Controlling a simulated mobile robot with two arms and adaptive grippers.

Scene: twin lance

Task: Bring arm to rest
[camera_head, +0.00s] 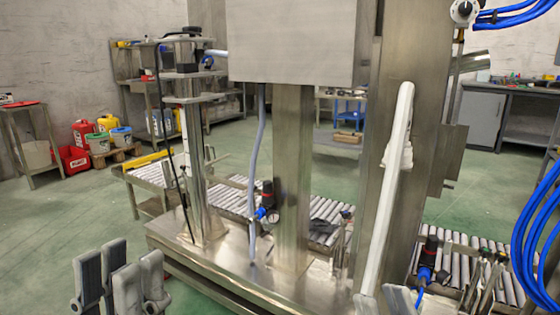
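My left gripper (119,278) is at the lower left. Its grey fingers with dark pads point up and stand apart, with nothing visible between them. It is in front of the machine's base, over the green floor. My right gripper (384,301) shows only as grey finger parts at the bottom edge, right of centre. Most of it is cut off by the frame. A long white bar (391,180) slants up in front of the steel column, and its lower end overlaps these parts. I cannot tell whether they touch it.
Blue hoses (535,235) hang at the right edge. A workbench (30,140) and coloured canisters (83,133) stand at the left. Open floor lies between.

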